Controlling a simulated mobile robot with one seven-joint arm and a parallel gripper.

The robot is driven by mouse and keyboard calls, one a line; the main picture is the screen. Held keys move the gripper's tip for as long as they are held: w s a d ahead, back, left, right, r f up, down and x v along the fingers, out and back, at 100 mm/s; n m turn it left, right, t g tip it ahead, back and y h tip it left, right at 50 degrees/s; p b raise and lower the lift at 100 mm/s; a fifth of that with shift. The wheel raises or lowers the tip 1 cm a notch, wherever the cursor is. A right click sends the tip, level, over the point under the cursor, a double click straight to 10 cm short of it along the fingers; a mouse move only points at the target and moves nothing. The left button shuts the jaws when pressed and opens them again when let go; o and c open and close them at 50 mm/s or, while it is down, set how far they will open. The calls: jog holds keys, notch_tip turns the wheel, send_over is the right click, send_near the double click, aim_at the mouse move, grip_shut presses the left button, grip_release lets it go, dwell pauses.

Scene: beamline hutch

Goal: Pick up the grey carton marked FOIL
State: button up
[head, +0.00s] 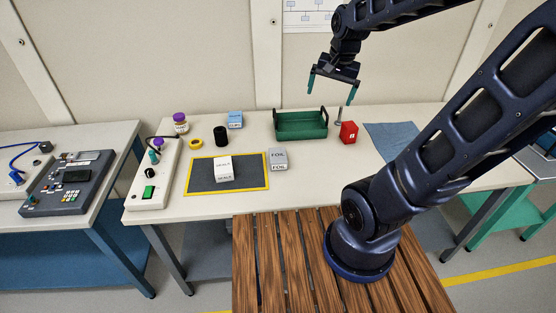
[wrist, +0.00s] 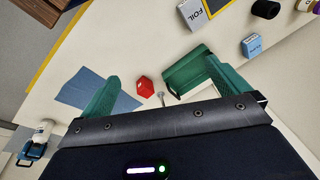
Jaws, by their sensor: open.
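The grey carton marked FOIL (head: 277,159) stands on the white table, just right of the yellow-edged dark mat. It also shows in the wrist view (wrist: 192,15), near the top edge. My gripper (head: 331,91) is open and empty, high above the back of the table, to the right of the carton and well apart from it.
A white carton (head: 223,168) stands on the mat (head: 200,188), left of the FOIL carton. A green tray (head: 301,127) stands behind it, with a red block (head: 348,132) to the right. A black cylinder (head: 221,136) and blue box (head: 235,120) stand behind the mat. The blue cloth (head: 392,138) lies flat.

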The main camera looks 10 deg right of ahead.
jog(key=w+a+f+m+g+h, duration=0.1)
jog(key=w+a+f+m+g, duration=0.1)
jog(key=w+a+f+m, duration=0.55)
jog(key=m+h, duration=0.4)
jog(key=m, duration=0.2)
send_near(277, 155)
jog(key=shift+h, duration=0.3)
jog(key=x, duration=0.5)
jog(key=shift+d+f, duration=0.15)
jog(key=shift+a+x, duration=0.15)
jog(key=shift+x, duration=1.2)
jog(key=shift+a+x, duration=0.1)
jog(key=shift+x, duration=1.2)
jog(key=shift+w+f, duration=0.1)
jog(key=c, duration=0.7)
